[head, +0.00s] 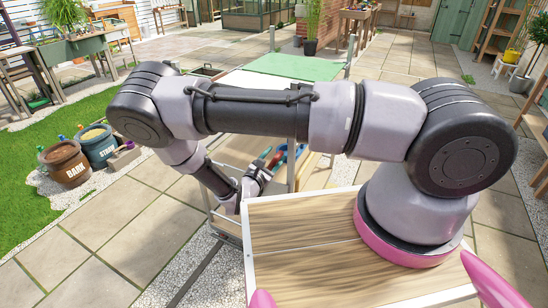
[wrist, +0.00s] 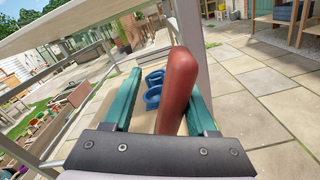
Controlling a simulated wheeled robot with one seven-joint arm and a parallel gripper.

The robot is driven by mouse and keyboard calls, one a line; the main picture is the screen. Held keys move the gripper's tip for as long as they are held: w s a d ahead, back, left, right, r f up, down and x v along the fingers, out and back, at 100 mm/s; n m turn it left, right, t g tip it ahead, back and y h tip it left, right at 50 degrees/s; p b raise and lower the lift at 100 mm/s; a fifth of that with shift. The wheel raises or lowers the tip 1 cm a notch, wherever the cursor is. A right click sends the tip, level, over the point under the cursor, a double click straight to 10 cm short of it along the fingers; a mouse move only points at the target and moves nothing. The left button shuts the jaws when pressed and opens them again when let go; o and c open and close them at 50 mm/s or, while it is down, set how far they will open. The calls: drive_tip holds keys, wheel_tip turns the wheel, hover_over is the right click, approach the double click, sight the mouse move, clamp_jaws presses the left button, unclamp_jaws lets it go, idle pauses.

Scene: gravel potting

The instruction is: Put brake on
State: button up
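A thick red-brown handle (wrist: 178,85) with a rounded end stands between my gripper's teal fingers in the wrist view, close to the right finger. I cannot tell if it is the brake lever; its lower end is hidden behind the gripper body. My gripper (wrist: 160,82) has its fingers wide apart, with a clear gap between the handle and the left finger. In the head view my gripper (head: 258,174) hangs low at the side of a metal-framed cart (head: 222,226). No other part that is clearly a brake shows.
Blue rings (wrist: 153,92) lie just past the fingers on a wooden shelf of the cart. A pale top and a cart post stand close to the gripper. Two labelled tubs, BARK (head: 66,165) and STONE (head: 97,146), stand left on grass. Paving left of the cart is clear.

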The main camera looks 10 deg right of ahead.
drive_tip(key=shift+a, duration=0.1)
drive_tip(key=v, duration=1)
drive_tip(key=shift+s+a, duration=0.15)
drive_tip(key=shift+s, duration=0.15)
